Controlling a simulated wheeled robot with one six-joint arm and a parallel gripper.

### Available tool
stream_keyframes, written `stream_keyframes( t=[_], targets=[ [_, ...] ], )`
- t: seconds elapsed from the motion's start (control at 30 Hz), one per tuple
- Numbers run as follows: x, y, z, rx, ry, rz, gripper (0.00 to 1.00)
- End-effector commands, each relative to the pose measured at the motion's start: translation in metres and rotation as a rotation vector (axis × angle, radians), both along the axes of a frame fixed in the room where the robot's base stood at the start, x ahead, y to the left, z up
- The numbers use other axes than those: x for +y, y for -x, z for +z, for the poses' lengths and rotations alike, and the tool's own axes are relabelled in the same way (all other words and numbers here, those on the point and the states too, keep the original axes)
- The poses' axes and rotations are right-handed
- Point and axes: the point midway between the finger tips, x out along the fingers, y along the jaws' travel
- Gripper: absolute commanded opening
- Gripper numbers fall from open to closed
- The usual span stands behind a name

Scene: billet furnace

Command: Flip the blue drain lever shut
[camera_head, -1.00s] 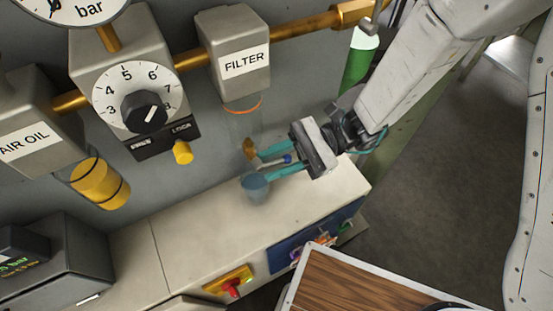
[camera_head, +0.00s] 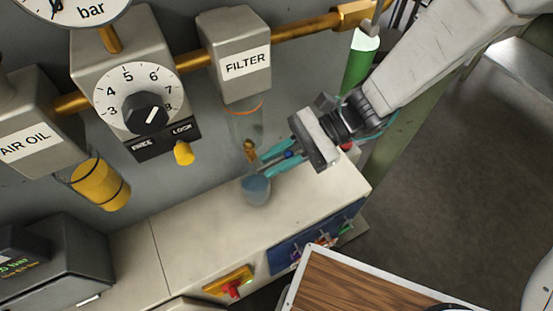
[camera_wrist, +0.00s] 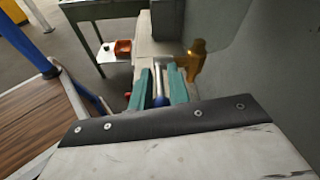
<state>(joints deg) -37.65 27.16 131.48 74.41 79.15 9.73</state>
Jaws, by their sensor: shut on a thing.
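The blue drain lever shows as a small blue knob (camera_head: 289,155) between my teal fingers. In the wrist view its pale rod and blue knob (camera_wrist: 159,100) lie between the two fingers. My gripper (camera_head: 267,164) comes in from the right and is shut on the lever; the fingers hide part of it. The brass drain valve (camera_head: 250,151) hangs under the clear filter bowl (camera_head: 243,126), just left of the fingertips. It also shows in the wrist view (camera_wrist: 195,62), to the right of the fingers.
A bluish clear cup (camera_head: 256,190) stands on the pale cabinet top (camera_head: 200,225) below the valve. A green cylinder (camera_head: 357,65) hangs behind my wrist. The regulator dial (camera_head: 145,110) and its yellow knob (camera_head: 183,153) are to the left. A wooden-topped surface (camera_head: 350,285) is at the front.

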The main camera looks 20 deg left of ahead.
Motion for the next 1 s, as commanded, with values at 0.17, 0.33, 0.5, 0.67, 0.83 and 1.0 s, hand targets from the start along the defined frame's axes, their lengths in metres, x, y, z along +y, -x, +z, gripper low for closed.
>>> stream_keyframes(
  t=[0.17, 0.33, 0.5, 0.67, 0.83, 1.0],
  targets=[
    [0.0, 0.0, 0.0, -0.001, 0.001, 0.001, 0.0],
    [0.0, 0.0, 0.001, -0.001, 0.0, 0.001, 0.3],
    [0.0, 0.0, 0.001, -0.001, 0.0, 0.001, 0.3],
    [-0.003, -0.004, 0.002, -0.001, -0.001, 0.001, 0.3],
    [-0.02, -0.022, 0.009, -0.002, -0.001, -0.004, 0.3],
    [-0.038, -0.043, 0.017, -0.002, -0.002, -0.002, 0.3]
  ],
)
